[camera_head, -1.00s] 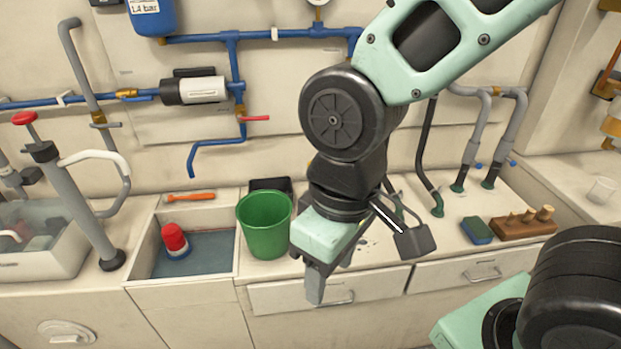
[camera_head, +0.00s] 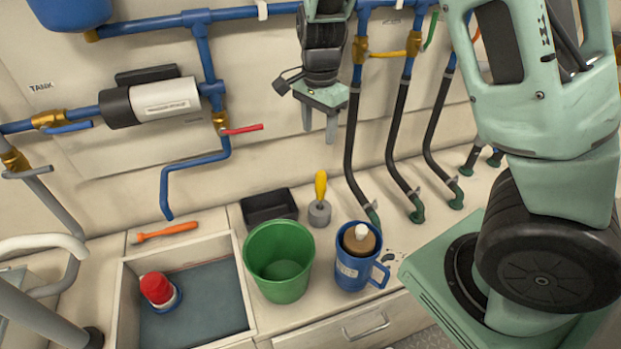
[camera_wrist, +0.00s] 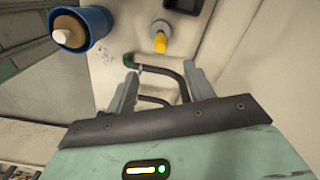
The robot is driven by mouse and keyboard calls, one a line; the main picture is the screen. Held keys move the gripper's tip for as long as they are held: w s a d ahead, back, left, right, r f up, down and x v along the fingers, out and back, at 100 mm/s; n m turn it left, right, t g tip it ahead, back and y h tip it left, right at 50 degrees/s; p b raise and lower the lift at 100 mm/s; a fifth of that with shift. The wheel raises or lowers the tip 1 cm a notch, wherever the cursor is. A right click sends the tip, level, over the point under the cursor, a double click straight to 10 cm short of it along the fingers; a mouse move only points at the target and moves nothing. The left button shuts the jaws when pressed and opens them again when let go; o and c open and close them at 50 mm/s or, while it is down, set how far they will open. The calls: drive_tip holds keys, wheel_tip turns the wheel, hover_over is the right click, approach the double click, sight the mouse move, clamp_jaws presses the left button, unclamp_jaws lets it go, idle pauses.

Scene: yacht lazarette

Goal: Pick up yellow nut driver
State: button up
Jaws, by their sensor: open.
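The yellow nut driver (camera_head: 320,186) stands handle up in a small grey round holder (camera_head: 319,213) on the counter, between the green bucket and the black hoses. Its yellow handle also shows in the wrist view (camera_wrist: 160,44), beyond my fingertips near the top. How far its shaft goes into the holder is hidden. My gripper (camera_head: 319,134) is open and empty, pointing down above the nut driver with a clear gap. In the wrist view the two fingers (camera_wrist: 160,80) are spread apart, with a dark hose beyond the space between them.
A blue mug (camera_head: 347,277) holding a brown, white-tipped object stands at front right of the nut driver. The green bucket (camera_head: 278,270) and black tray (camera_head: 268,205) stand to its left. Hoses (camera_head: 353,150) rise close at right. An orange-handled tool (camera_head: 165,232) lies by the sink.

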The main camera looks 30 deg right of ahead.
sight(321, 173)
wheel_tip(321, 173, down, 12)
drive_tip(key=shift+d+p, duration=0.15)
drive_tip(key=shift+p, duration=0.35)
drive_tip(key=shift+d+f+p, duration=0.25)
drive_tip(key=shift+f+p, duration=0.1)
drive_tip(key=shift+f, duration=1)
drive_tip(key=shift+d+f+p, duration=0.2)
drive_tip(key=shift+f+p, duration=0.15)
drive_tip(key=shift+f, duration=0.95)
drive_tip(key=shift+c, duration=0.3)
